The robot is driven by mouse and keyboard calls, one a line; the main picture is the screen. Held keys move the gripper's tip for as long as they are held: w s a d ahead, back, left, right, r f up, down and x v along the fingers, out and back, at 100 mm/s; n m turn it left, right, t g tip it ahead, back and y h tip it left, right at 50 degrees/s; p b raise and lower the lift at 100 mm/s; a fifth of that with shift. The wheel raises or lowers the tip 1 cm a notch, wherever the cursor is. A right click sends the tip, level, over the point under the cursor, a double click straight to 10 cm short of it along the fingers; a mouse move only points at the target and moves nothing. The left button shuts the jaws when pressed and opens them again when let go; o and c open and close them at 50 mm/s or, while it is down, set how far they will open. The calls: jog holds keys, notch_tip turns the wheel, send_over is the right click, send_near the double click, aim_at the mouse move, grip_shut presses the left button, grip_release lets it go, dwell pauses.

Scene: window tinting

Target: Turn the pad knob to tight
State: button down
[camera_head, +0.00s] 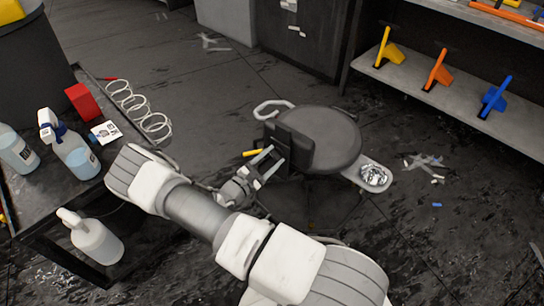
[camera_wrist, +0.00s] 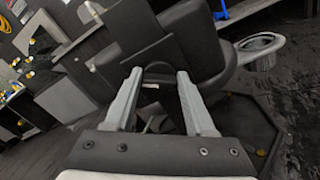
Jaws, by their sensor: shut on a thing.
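A round dark stool seat (camera_head: 330,138) stands on the floor in the middle of the head view. An upright black pad (camera_head: 298,146) is at its near left side; the pad also fills the upper middle of the wrist view (camera_wrist: 188,45). My gripper (camera_head: 275,160) reaches to the near face of the pad. Its two grey fingers (camera_wrist: 160,80) are spread around a dark rounded part, the pad knob (camera_wrist: 158,70), just below the pad. The knob is mostly hidden in the head view, and its turn setting cannot be read. A yellow lever (camera_head: 252,152) sticks out left of the fingers.
A grey loop (camera_head: 273,108) and a side tray with crumpled foil (camera_head: 374,175) flank the seat. A dark cart (camera_head: 110,190) with spray bottles (camera_head: 75,152) stands left. A shelf (camera_head: 450,105) with coloured squeegees is at right. Scraps litter the floor.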

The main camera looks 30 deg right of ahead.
jog(key=m+p, duration=0.1)
jog(key=m, duration=0.4)
jog(key=shift+m, duration=0.3)
jog(key=m+p, duration=0.1)
jog(key=m, duration=0.4)
jog(key=shift+s+f+m+p, duration=0.1)
jog(key=shift+f+m+p, duration=0.05)
jog(key=shift+m+p, duration=0.15)
jog(key=m+p, duration=0.1)
jog(key=m, duration=0.4)
jog(key=shift+f+p, duration=0.15)
jog(key=shift+p, duration=0.25)
jog(key=shift+f+m+p, duration=0.15)
jog(key=shift+m+p, duration=0.55)
jog(key=shift+m, duration=1.8)
jog(key=shift+c, duration=1.2)
grip_release()
